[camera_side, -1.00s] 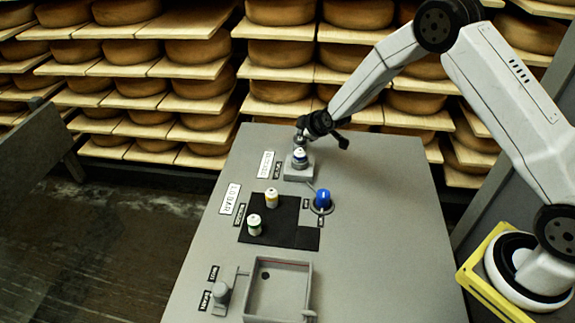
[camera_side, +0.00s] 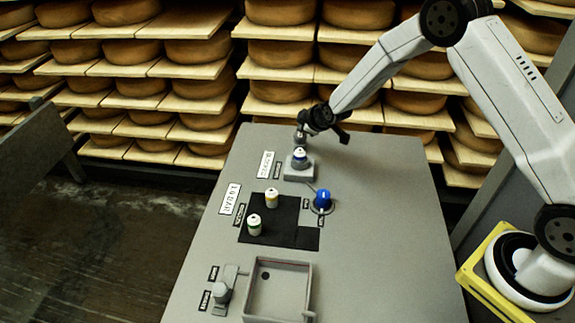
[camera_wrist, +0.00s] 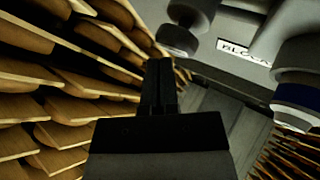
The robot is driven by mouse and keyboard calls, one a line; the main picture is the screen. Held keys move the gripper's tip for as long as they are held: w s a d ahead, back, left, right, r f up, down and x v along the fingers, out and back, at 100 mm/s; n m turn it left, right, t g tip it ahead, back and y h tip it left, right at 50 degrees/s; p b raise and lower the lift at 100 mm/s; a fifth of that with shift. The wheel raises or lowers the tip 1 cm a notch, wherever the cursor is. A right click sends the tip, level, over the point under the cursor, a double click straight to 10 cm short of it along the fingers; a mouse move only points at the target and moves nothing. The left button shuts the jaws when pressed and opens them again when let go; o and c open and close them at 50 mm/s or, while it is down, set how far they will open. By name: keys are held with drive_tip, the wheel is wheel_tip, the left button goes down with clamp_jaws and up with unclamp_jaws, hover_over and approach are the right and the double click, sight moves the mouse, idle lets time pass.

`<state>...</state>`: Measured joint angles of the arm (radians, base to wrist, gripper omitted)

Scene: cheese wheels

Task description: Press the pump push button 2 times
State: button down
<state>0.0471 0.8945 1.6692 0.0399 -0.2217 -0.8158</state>
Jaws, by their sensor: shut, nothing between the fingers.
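My gripper (camera_wrist: 160,75) shows in the wrist view as two black fingers pressed together, empty. Just beyond the fingertips is a round grey knob (camera_wrist: 180,38); I cannot tell whether they touch. In the side view the dark end of my arm is over the far end of the panel, by a grey block (camera_side: 299,172) bearing a small white-and-blue vial (camera_side: 300,157). A blue domed knob (camera_side: 322,197) stands right of the dark mat. A grey knob (camera_side: 221,292) stands at the front left. The small labels do not let me tell which one is the pump push button.
Two vials, yellow-marked (camera_side: 271,197) and green-marked (camera_side: 254,225), stand on a dark mat (camera_side: 285,238). A square grey tray (camera_side: 277,262) is at the front. The panel's right side is clear. Shelves of cheese wheels (camera_side: 280,52) stand close behind.

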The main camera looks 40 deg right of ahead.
sight(303, 135)
drive_tip(key=shift+r, duration=0.3)
drive_tip(key=shift+r, duration=0.15)
drive_tip(key=shift+r, duration=2.35)
drive_tip(key=shift+s, duration=0.1)
drive_tip(key=shift+s+r, duration=0.2)
drive_tip(key=shift+s, duration=0.05)
drive_tip(key=s+a+r+m+g, duration=0.1)
drive_tip(key=s+m+g, duration=0.2)
drive_tip(key=s, duration=1.2)
drive_tip(key=s+a+r+m+g, duration=0.2)
drive_tip(key=s+m, duration=0.3)
drive_tip(key=s, duration=1.1)
drive_tip(key=shift+s+g, duration=0.25)
drive_tip(key=shift+g, duration=0.55)
